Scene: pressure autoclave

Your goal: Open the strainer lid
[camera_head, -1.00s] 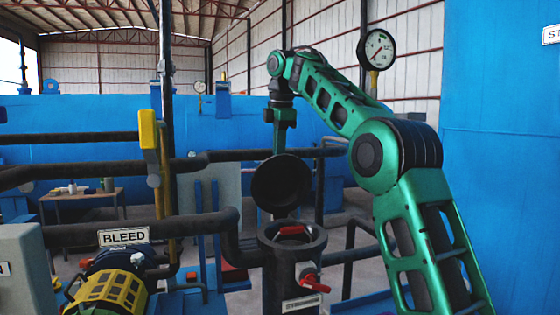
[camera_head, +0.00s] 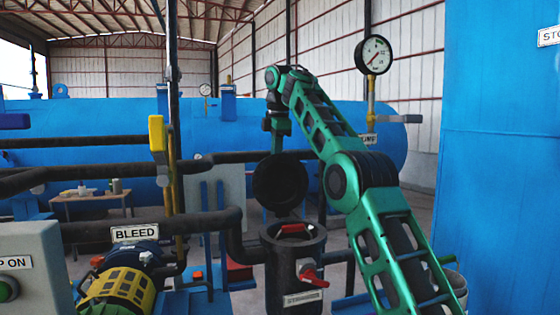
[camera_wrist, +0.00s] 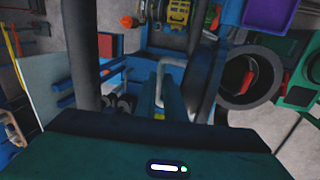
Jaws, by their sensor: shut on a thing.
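The strainer (camera_head: 290,275) is an upright dark cylinder with a label and a red handle on its front. Its round dark lid (camera_head: 280,185) stands raised above and behind the mouth, clear of the rim. The mouth is uncovered, and a red part (camera_head: 293,229) shows in it. The wrist view shows the open mouth of the strainer (camera_wrist: 277,82) at the right, with a red part inside.
Dark pipes (camera_head: 150,228) run across to the left of the strainer. A grey button box (camera_head: 30,265) is at the left edge. A large blue wall (camera_head: 495,150) stands at the right.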

